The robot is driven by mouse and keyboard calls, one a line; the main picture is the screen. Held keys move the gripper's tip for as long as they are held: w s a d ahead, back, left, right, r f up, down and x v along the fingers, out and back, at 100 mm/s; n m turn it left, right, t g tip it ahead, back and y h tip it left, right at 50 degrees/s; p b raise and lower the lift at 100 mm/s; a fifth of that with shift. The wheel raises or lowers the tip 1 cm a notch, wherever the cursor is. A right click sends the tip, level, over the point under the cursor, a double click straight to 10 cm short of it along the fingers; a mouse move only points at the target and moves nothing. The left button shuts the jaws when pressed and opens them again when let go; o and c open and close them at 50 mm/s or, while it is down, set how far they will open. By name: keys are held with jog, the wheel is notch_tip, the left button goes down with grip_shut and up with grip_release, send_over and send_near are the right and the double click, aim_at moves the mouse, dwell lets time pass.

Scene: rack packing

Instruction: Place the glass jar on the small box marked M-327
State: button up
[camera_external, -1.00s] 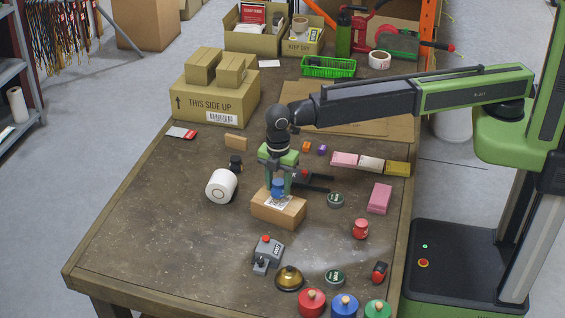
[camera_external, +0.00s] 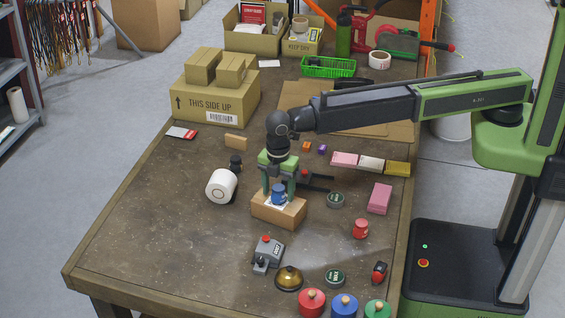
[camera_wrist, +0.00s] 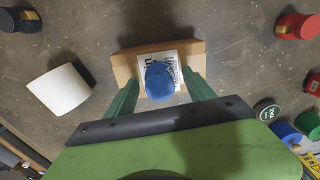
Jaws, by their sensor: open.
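The small jar (camera_external: 278,195), blue as seen here, stands upright on the small brown box (camera_external: 291,215). In the wrist view the round blue top of the jar (camera_wrist: 159,80) is over the white label on the box (camera_wrist: 125,68). The print on the label is too small to read as M-327. My gripper (camera_external: 278,188) is just above the box, with one finger on each side of the jar. In the wrist view the fingers of my gripper (camera_wrist: 160,96) stand apart, with gaps to the jar.
A white roll (camera_external: 221,186) lies left of the box. A grey switch box (camera_external: 268,250) and a brass bell (camera_external: 289,278) are in front. The table's front left is clear.

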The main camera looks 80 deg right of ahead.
aim_at(278, 187)
notch_tip(278, 187, up, 12)
jog(key=p, duration=1.2)
jog(key=shift+r, duration=0.1)
jog(key=s+d+m, duration=0.5)
jog(key=d, duration=0.9)
jog(key=s+d+m, duration=0.5)
jog(key=d, duration=0.9)
jog(key=s+d+m, duration=0.5)
jog(key=d+m, duration=0.1)
jog(key=d, duration=0.8)
jog(key=shift+s+d, duration=0.25)
jog(key=shift+s, duration=0.1)
notch_tip(278, 187, down, 3)
jog(key=b, duration=0.3)
jog(key=shift+r, duration=0.1)
